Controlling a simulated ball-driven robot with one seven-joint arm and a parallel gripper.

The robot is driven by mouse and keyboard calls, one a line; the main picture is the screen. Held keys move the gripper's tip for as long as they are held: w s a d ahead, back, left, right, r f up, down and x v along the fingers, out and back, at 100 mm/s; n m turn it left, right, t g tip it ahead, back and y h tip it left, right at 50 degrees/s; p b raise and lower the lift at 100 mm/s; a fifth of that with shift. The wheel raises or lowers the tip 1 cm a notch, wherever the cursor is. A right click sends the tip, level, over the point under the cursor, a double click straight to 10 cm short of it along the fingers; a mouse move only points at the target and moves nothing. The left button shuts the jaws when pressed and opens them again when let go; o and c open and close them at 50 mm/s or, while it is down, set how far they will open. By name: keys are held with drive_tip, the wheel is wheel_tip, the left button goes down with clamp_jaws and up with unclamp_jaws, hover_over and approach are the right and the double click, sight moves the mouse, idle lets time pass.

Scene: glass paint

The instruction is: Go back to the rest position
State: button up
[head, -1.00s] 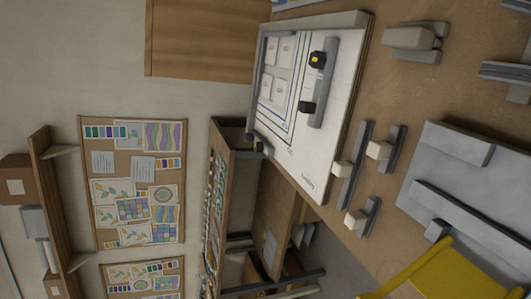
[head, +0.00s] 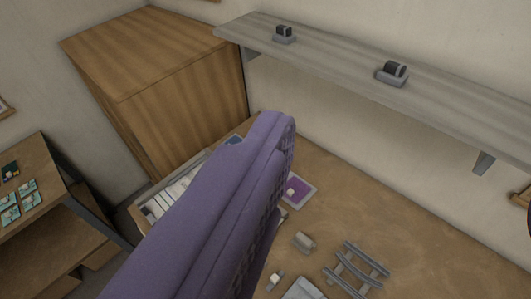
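My gripper is not in view. A large purple ribbed shape rises from the lower edge to the middle of the head view; I cannot tell whether it is part of my own body. It hides part of the brown worktable (head: 400,244) behind it. On the table a pale tray with a purple patch (head: 299,191) shows just right of the purple shape. A grey rack with crossing bars (head: 355,268) and a small grey block (head: 304,241) lie nearer.
A wooden cabinet (head: 172,105) stands in the back left corner. A grey wall shelf (head: 335,62) above the table carries two dark rollers on grey bases (head: 393,73). A lower wooden shelf unit (head: 25,238) with small cards stands at left. The table's right part looks clear.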

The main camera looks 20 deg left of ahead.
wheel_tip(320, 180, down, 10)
drive_tip(key=b, duration=1)
